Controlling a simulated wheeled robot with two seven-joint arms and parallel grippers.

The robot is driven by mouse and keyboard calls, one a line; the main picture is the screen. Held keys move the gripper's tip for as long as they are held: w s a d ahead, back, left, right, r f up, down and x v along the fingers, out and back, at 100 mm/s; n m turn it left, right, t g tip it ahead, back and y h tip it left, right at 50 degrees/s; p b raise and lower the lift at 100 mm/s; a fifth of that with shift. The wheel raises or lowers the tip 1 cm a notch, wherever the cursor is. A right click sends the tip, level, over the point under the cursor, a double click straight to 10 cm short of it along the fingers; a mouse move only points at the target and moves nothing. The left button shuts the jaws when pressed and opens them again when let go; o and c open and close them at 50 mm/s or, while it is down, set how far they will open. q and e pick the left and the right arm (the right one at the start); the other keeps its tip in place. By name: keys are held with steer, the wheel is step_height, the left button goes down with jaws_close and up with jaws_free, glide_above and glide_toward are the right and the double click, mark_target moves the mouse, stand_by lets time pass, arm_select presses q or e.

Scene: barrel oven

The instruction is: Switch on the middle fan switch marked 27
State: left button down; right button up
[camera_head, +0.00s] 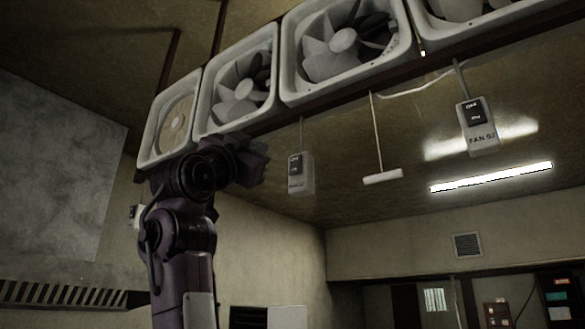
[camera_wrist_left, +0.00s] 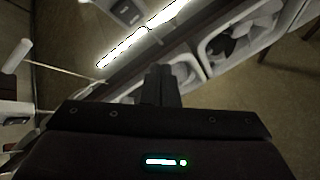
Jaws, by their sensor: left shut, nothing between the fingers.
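A grey switch box (camera_head: 300,174) hangs from the fan beam in the middle of the head view. It has a dark rocker on its face, and its label is too blurred to read. Another switch box (camera_head: 478,126) hangs to the right and reads FAN 92. My left gripper (camera_head: 258,162) is raised just left of the middle box and is apart from it in the picture. In the left wrist view its dark fingers (camera_wrist_left: 161,86) are together with nothing between them. A switch box (camera_wrist_left: 127,10) shows at that view's top edge; I cannot tell which one. My right gripper is not in view.
A row of white-framed fans (camera_head: 345,45) runs along a beam above. A white pull handle (camera_head: 383,177) hangs on a cord between the two boxes. A bright tube light (camera_head: 491,177) is behind. A small pale box (camera_head: 134,215) shows left of my arm.

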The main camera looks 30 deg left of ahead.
arm_select(q)
steer(key=shift+s+a+r, duration=0.1)
steer(key=shift+s+r, duration=0.25)
steer(key=shift+s, duration=0.1)
steer(key=shift+w, duration=0.1)
steer(key=shift+w, duration=0.15)
steer(key=p, duration=0.2)
glide_toward(293, 162)
step_height(293, 162, up, 3)
steer(key=w, duration=0.2)
steer(key=shift+w+a+r, duration=0.1)
steer(key=shift+w+a, duration=0.05)
steer(key=shift+w, duration=0.45)
steer(key=shift+w, duration=0.1)
stand_by(1.1)
steer(key=shift+w, duration=0.35)
